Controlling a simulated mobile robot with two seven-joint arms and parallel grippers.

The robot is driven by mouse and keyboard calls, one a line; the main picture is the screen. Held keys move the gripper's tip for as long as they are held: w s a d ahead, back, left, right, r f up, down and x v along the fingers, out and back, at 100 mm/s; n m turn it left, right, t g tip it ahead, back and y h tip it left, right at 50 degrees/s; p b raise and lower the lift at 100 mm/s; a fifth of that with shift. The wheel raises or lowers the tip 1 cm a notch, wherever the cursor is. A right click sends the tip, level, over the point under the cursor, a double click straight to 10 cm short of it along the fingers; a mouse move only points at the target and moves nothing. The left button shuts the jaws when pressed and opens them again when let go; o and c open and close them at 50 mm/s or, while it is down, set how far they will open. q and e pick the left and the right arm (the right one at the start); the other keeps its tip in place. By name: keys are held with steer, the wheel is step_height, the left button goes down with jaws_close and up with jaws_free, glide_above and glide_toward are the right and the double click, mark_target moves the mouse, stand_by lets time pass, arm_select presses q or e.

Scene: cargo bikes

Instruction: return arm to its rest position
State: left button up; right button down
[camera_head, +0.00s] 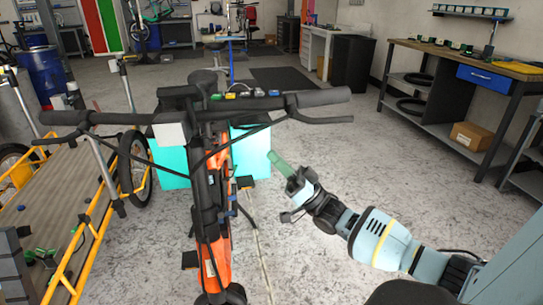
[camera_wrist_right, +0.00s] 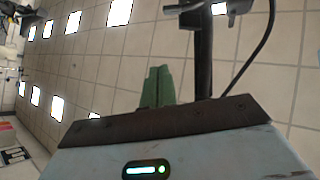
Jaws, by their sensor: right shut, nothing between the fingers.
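My right arm (camera_head: 380,238) comes in from the lower right, light blue and dark grey. My right gripper (camera_head: 279,162) has green fingers, shut and empty, pointing up and left. It sits just right of the orange bike, beside the turquoise box at its far side; whether it touches anything I cannot tell. In the right wrist view the shut green fingers (camera_wrist_right: 158,86) stand together with a ceiling behind them. My left gripper is not in view.
An orange cargo bike (camera_head: 222,185) with wide dark handlebars stands close in front. A turquoise box (camera_head: 252,153) is behind it. A yellow-framed cargo bed (camera_head: 85,225) is on the left. A workbench (camera_head: 465,62) stands at the right. The floor between is clear.

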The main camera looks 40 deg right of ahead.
stand_by(0.3)
